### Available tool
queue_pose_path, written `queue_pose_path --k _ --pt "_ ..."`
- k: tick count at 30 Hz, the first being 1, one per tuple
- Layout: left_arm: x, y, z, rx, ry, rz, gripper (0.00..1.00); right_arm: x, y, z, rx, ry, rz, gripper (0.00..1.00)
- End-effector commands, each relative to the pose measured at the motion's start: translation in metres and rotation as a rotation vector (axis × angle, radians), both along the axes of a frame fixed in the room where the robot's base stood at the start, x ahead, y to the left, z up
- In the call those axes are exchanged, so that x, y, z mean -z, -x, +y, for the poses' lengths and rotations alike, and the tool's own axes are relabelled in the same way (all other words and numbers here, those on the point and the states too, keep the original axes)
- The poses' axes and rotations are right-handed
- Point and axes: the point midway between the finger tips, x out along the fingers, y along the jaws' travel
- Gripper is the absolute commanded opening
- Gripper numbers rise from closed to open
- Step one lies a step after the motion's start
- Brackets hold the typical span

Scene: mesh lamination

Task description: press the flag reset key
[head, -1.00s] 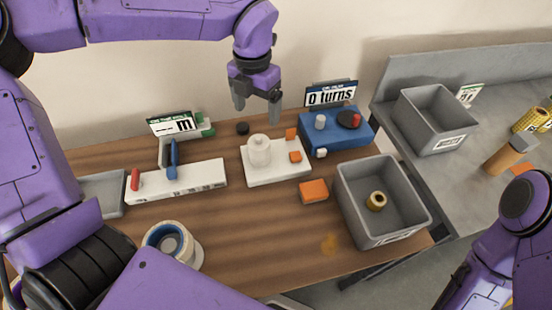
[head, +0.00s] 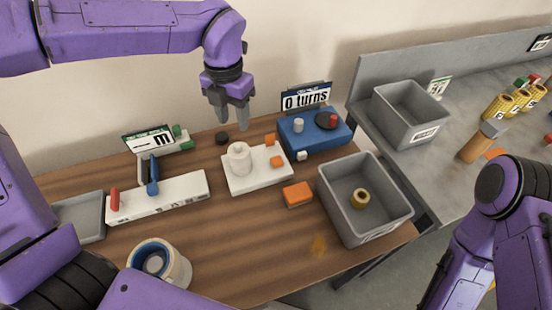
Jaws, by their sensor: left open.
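I cannot tell for sure which part is the flag reset key. The blue box (head: 312,143) at the back of the table carries a white knob, a dark disc, a red button (head: 334,120) and a small white block (head: 302,155) at its front; a "0 turns" sign (head: 305,97) stands behind it. Green parts (head: 181,137) sit beside the "m" display (head: 149,139) at the back left. My left gripper (head: 233,124) is open and empty, pointing down above the table's back edge, left of the blue box. My right arm is at the right edge; its gripper is not visible.
A white base (head: 245,183) with a white cylinder and orange blocks stands below my left gripper. A small black knob (head: 222,138) is close by. The table's front middle is mostly clear.

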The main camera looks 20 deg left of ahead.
Motion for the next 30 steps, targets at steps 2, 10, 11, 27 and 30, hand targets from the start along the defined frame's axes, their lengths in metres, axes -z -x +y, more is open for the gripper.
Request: queue_pose_path --k 2,10,11,27,30 --pt "0.0 0.0 0.0 0.0 0.0 0.0 0.18 0.0 0.0 0.0 0.0 0.0 0.0 0.77" --pt "0.0 0.0 0.0 0.0 0.0 0.0 0.0 0.0 0.0 0.0 0.0 0.0 0.0 0.77" --pt "0.0 0.0 0.0 0.0 0.0 0.0 0.0 0.0 0.0 0.0 0.0 0.0 0.0 0.77" --pt "0.0 0.0 0.0 0.0 0.0 0.0 0.0 0.0 0.0 0.0 0.0 0.0 0.0 0.77" --pt "0.0 0.0 0.0 0.0 0.0 0.0 0.0 0.0 0.0 0.0 0.0 0.0 0.0 0.77"
